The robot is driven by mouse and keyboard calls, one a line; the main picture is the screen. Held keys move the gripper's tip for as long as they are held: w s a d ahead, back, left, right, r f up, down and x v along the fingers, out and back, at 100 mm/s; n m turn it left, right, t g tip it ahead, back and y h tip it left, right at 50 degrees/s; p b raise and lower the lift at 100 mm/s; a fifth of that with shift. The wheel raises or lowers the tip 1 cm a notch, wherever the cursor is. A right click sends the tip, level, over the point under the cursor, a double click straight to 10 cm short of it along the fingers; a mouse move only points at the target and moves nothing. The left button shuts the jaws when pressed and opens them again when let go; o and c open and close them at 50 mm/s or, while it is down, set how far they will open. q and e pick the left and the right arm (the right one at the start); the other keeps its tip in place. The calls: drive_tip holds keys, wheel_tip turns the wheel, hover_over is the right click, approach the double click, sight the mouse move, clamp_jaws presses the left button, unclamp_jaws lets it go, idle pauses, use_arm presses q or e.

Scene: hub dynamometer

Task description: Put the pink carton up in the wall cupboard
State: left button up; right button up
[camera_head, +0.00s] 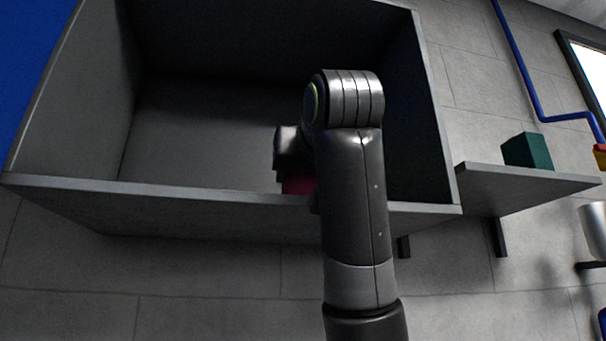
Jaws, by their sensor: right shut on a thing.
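The wall cupboard (200,195) is a grey open-fronted box on the wall, with its inside facing me. My right arm rises in front of its right half. My right gripper (292,172) is mostly hidden behind the arm's wrist, at the cupboard's opening. It is shut on the pink carton (296,186), of which only a small dark pink patch shows beside the arm, near the front edge of the cupboard floor. I cannot tell whether the carton touches that floor. My left gripper is not in view.
The visible inside of the cupboard is empty to the left of my arm. To the right, a grey shelf (500,188) holds a dark green box (528,151). A blue pipe (522,70) runs down the wall beyond, and a pale cylindrical thing (594,230) stands at the right edge.

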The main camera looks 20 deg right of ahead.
drive_tip(key=shift+s, duration=0.1)
drive_tip(key=shift+s+f, duration=0.1)
drive_tip(key=shift+f, duration=0.15)
drive_tip(key=o, duration=0.8)
drive_tip(key=s+b, duration=0.2)
drive_tip(key=s, duration=0.1)
drive_tip(key=s+a+b, duration=0.1)
drive_tip(key=s+b, duration=0.1)
drive_tip(key=s, duration=0.1)
drive_tip(key=s+a+b, duration=0.1)
drive_tip(key=s+b, duration=0.1)
drive_tip(key=s, duration=0.1)
drive_tip(key=shift+s, duration=0.1)
drive_tip(key=shift+s+a+r+b, duration=0.1)
drive_tip(key=shift+s+a+b, duration=0.05)
drive_tip(key=shift+s+b, duration=0.45)
drive_tip(key=shift+s+a+r+b, duration=0.1)
drive_tip(key=shift+s+b, duration=0.3)
drive_tip(key=shift+s, duration=0.25)
